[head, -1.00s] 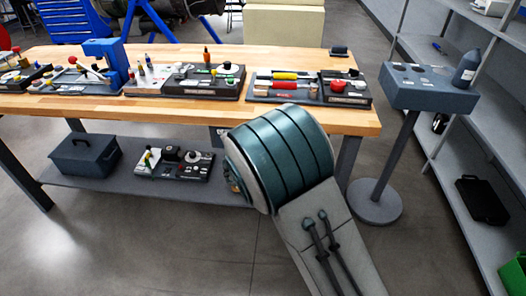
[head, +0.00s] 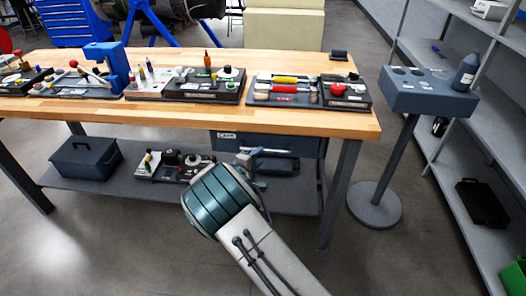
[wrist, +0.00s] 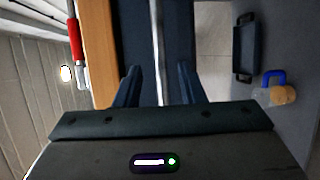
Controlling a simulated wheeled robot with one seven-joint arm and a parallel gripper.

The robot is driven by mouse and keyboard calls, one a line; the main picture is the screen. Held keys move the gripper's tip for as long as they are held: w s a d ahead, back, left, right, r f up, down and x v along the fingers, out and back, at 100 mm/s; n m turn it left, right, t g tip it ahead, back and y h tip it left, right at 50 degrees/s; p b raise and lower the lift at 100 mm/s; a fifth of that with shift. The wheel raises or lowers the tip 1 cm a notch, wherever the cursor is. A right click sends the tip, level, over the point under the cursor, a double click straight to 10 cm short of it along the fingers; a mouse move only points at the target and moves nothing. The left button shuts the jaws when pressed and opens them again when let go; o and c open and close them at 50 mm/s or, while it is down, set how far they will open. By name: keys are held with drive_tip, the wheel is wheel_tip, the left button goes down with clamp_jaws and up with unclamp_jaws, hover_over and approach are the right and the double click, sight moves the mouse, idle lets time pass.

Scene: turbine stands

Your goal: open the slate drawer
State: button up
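The slate drawer (head: 305,147) hangs under the right part of the wooden workbench, with a small label on its front, and looks closed. Its pale bar handle (head: 275,152) runs along the front. My gripper (head: 252,163) is at the left part of the handle, mostly hidden behind my own arm. In the wrist view my gripper (wrist: 158,85) is open, one finger on each side of the handle bar (wrist: 157,45), with gaps to both. The slate drawer front (wrist: 178,35) lies behind the bar. I cannot tell how deep the fingers reach.
The workbench top (head: 180,118) carries several tool trays above the drawer. The lower shelf (head: 110,180) holds a dark toolbox (head: 86,160) and a parts tray (head: 165,168). A slate stand (head: 375,205) is at the right. The floor in front is clear.

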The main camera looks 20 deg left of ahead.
sight(264, 151)
drive_tip(key=shift+x, duration=2.1)
clamp_jaws()
drive_tip(key=shift+s, duration=0.1)
